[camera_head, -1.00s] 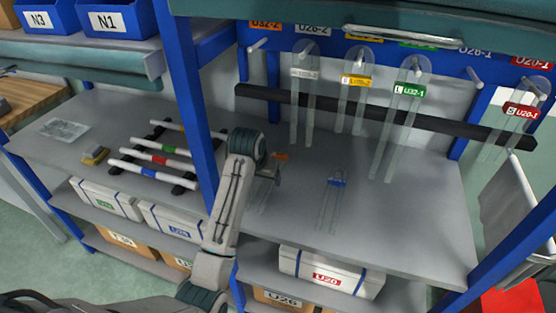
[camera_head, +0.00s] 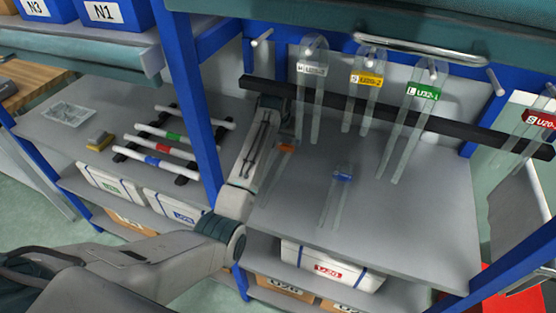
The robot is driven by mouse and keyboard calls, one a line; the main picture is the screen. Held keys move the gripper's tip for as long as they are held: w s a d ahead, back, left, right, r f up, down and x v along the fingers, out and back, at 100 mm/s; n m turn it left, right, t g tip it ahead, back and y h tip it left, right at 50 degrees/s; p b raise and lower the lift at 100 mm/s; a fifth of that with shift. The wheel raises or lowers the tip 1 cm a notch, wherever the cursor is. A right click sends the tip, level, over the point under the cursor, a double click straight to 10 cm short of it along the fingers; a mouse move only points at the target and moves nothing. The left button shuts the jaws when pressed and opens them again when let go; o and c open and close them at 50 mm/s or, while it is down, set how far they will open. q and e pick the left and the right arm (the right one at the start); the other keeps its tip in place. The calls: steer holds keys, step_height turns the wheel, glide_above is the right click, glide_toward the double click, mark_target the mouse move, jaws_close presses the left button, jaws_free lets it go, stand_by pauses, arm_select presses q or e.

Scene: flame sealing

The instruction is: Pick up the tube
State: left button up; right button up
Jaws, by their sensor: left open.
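A clear U-shaped tube with an orange label (camera_head: 286,148) lies on the grey shelf, partly beside my left arm. A second clear tube with a blue label (camera_head: 342,177) lies to its right. Several clear tubes hang on pegs above, with a white label (camera_head: 312,70), a yellow label (camera_head: 366,79), a green label (camera_head: 423,91) and a red label (camera_head: 539,118). My left gripper (camera_head: 283,134) is open at the far end of the orange-labelled tube, small and partly hidden by the wrist. I cannot tell whether it touches the tube. My right gripper is out of view.
A blue upright post (camera_head: 190,110) stands just left of my arm. A rack of white rods with coloured bands (camera_head: 165,161) is left of the post. The right part of the shelf (camera_head: 440,215) is clear.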

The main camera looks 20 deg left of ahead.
arm_select(q)
steer(key=shift+w+r, duration=0.2)
steer(key=shift+w, duration=0.35)
steer(key=shift+p+x, duration=0.65)
steer(key=shift+x, duration=1.95)
steer(key=shift+w, duration=0.1)
steer(key=c, duration=1.1)
steer(key=shift+o, duration=0.2)
